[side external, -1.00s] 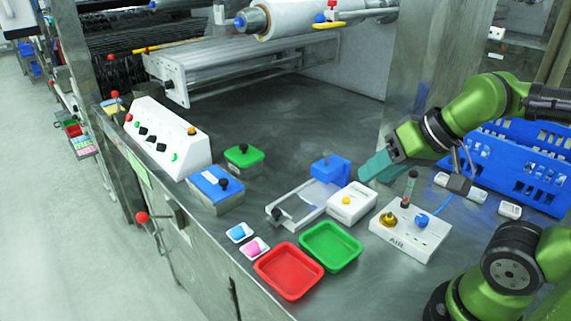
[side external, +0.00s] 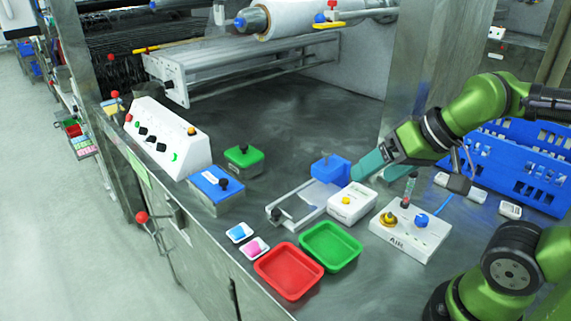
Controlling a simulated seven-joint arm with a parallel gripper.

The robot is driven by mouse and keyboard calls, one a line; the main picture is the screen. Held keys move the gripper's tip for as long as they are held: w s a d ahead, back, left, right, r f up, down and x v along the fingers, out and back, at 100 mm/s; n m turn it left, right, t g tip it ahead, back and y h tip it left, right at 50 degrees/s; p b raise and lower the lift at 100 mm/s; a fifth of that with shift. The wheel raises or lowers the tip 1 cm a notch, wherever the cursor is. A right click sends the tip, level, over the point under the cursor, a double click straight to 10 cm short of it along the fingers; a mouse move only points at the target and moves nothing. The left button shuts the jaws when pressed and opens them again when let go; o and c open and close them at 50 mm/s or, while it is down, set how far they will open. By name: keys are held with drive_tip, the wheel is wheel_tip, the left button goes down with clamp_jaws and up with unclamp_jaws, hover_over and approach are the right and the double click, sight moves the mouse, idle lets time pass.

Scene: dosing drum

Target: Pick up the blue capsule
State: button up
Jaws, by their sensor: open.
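The blue capsule (side external: 238,231) lies on a small white tray (side external: 247,239) near the table's front edge. My gripper (side external: 364,168), with teal fingers, is open and well up and right of the capsule in the picture. Its fingertips show beside the blue block (side external: 330,168) of the slide fixture. I cannot tell whether they touch that block. Nothing shows between the fingers.
A pink capsule (side external: 254,246) lies on a similar tray (side external: 263,254). A red tray (side external: 288,292), a green tray (side external: 331,266), a white box (side external: 351,214) and the AIR panel (side external: 424,245) stand nearby. Blue-lidded (side external: 217,203) and green-lidded (side external: 244,173) boxes stand left.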

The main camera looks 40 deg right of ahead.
drive_tip(key=n+g+h, duration=0.2)
drive_tip(key=n+g, duration=0.2)
drive_tip(key=g, duration=0.3)
hover_over(240, 230)
wheel_tip(240, 230, down, 7)
drive_tip(key=f, duration=1.1)
drive_tip(key=shift+s+a, duration=0.1)
drive_tip(key=shift+s, duration=0.15)
drive_tip(key=f, duration=0.6)
drive_tip(key=shift+w+f, duration=0.15)
drive_tip(key=shift+w, duration=0.1)
